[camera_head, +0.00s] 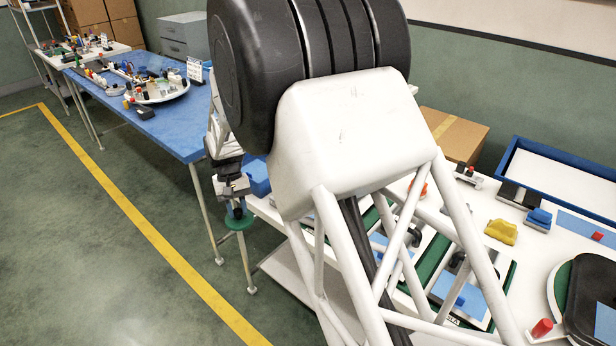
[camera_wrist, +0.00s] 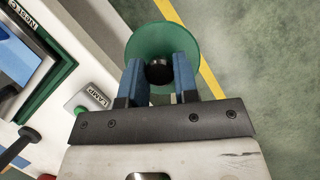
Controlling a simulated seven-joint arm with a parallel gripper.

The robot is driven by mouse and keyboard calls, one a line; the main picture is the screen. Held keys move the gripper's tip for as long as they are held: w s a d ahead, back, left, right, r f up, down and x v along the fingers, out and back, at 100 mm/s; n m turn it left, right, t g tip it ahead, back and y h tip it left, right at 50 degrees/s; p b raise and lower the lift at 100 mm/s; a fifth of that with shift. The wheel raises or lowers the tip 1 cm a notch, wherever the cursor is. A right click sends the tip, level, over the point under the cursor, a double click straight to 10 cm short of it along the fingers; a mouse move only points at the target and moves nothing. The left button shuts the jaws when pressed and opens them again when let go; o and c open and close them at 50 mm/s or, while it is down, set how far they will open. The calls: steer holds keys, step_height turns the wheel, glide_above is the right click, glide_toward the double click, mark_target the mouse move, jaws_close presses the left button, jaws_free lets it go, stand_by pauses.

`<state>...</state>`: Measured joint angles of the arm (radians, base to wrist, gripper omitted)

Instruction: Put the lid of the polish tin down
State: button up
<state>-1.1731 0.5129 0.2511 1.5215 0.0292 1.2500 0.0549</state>
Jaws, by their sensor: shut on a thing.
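My gripper (camera_head: 236,208) hangs low at the left of my arm, pointing down. In the wrist view its two blue fingers (camera_wrist: 159,76) are closed on the black knob (camera_wrist: 158,72) of a green round lid (camera_wrist: 165,33). The lid also shows in the head view as a green disc (camera_head: 238,222) below the fingers, roughly level. It is in the air, with floor behind it in both views, beside the white table's edge. I cannot pick out the polish tin itself.
The white table (camera_head: 535,262) carries green-framed stations, a yellow block (camera_head: 501,231) and a blue-rimmed tray (camera_head: 567,165). A blue table (camera_head: 180,125) with parts stands behind. Open floor (camera_head: 110,230) lies left.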

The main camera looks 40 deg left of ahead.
steer(key=w, duration=3)
steer(key=shift+w, duration=0.25)
steer(key=shift+w, duration=0.1)
steer(key=shift+w, duration=0.25)
steer(key=shift+w+f, duration=0.1)
steer(key=shift+f, duration=1.65)
steer(key=shift+f, duration=0.6)
steer(key=o, duration=1)
steer(key=shift+r, duration=0.15)
